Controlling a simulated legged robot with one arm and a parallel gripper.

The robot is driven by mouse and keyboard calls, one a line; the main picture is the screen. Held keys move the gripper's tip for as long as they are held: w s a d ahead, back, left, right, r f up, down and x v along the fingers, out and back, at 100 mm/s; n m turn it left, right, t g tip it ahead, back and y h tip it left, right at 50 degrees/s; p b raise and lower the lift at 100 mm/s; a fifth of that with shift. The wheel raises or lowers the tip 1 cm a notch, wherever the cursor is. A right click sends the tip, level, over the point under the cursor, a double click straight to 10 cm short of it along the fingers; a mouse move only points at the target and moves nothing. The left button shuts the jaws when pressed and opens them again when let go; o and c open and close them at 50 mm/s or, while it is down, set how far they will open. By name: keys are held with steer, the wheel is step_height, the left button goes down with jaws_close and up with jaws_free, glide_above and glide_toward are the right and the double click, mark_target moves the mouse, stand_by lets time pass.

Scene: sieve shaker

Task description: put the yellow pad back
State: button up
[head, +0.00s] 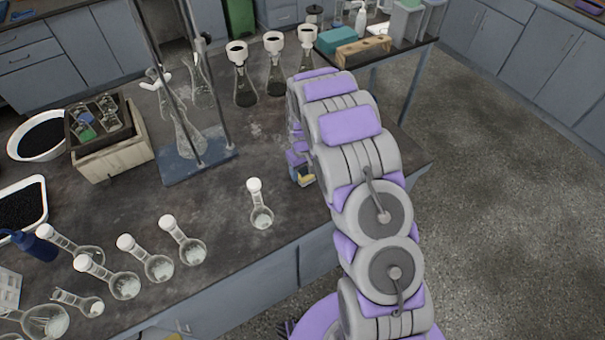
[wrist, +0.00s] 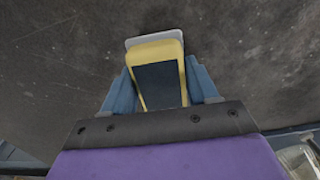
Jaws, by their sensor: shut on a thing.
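The yellow pad (wrist: 155,50) has a dark inset face and a pale grey edge behind its far end in the wrist view. My gripper (wrist: 163,85) has its blue fingers on both sides of the pad and is shut on it. In the head view my gripper (head: 303,178) is low near the right part of the dark bench, with a small bit of yellow (head: 305,180) at its tip. My arm hides much of that area. I cannot tell whether the pad touches the bench top.
The dark bench top (head: 230,225) is mostly clear around the gripper. A round flask (head: 261,215) stands left of it. A blue-based stand (head: 195,165) and several dark-filled flasks (head: 245,90) stand farther back. A wooden box (head: 115,155) and several flasks (head: 155,265) are on the left.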

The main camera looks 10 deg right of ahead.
mark_target(303, 170)
steer(key=shift+f, duration=0.7)
steer(key=shift+f, duration=0.1)
steer(key=o, duration=1.1)
step_height(303, 170, up, 12)
steer(key=shift+a+f+p, duration=0.1)
steer(key=shift+f+p, duration=0.1)
steer(key=shift+p, duration=1)
steer(key=s+r+m, duration=0.2)
steer(key=s+r, duration=1.4)
steer(key=s, duration=0.1)
steer(key=shift+m+g, duration=0.8)
steer(key=shift+g, duration=0.1)
steer(key=s+r, duration=0.1)
steer(key=s, duration=0.7)
steer(key=s+r, duration=0.2)
steer(key=s, duration=0.6)
steer(key=s+r, duration=0.2)
steer(key=s, duration=0.7)
steer(key=shift+r, duration=0.15)
